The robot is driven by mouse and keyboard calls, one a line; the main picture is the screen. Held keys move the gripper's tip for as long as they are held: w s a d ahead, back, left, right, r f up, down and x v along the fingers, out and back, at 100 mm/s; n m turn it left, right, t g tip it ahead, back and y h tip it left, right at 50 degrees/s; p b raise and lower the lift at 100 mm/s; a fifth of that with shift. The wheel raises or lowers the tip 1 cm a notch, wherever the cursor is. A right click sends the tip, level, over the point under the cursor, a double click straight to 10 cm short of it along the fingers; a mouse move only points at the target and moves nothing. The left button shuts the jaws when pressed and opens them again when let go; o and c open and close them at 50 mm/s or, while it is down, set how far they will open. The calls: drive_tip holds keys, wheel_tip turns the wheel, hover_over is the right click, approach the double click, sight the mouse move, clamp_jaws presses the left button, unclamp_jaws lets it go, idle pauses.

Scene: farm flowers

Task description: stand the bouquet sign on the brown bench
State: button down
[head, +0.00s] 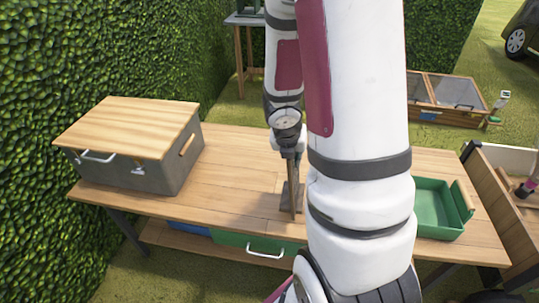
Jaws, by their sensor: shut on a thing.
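The brown bench (237,170) is a long wooden table with plank boards and dark legs. My gripper (291,156) is over the middle of the bench, pointing down and shut on a thin dark brown sign (290,197), which I take for the bouquet sign. The sign is seen nearly edge-on and upright, so its face cannot be read. Its lower end is at or just above the bench top; I cannot tell whether it touches. My arm hides part of the bench to the right of the sign, and the fingertips are small and partly hidden.
A grey box with a wooden lid (135,140) stands on the bench's left end. A green tray (437,208) sits at the right end. Blue and green bins (258,246) are on the shelf below. A hedge (60,60) borders the left. Boards between box and sign are clear.

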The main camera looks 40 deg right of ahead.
drive_tip(key=w+a+f+p, duration=0.1)
drive_tip(key=w+a+f, duration=0.1)
drive_tip(key=w, duration=0.5)
drive_tip(key=w+a+f, duration=0.2)
drive_tip(key=w+f, duration=0.1)
drive_tip(key=w, duration=0.4)
drive_tip(key=shift+w+p, duration=0.25)
drive_tip(key=shift+p, duration=0.15)
drive_tip(key=c, duration=1.7)
unclamp_jaws()
drive_tip(key=shift+f, duration=0.1)
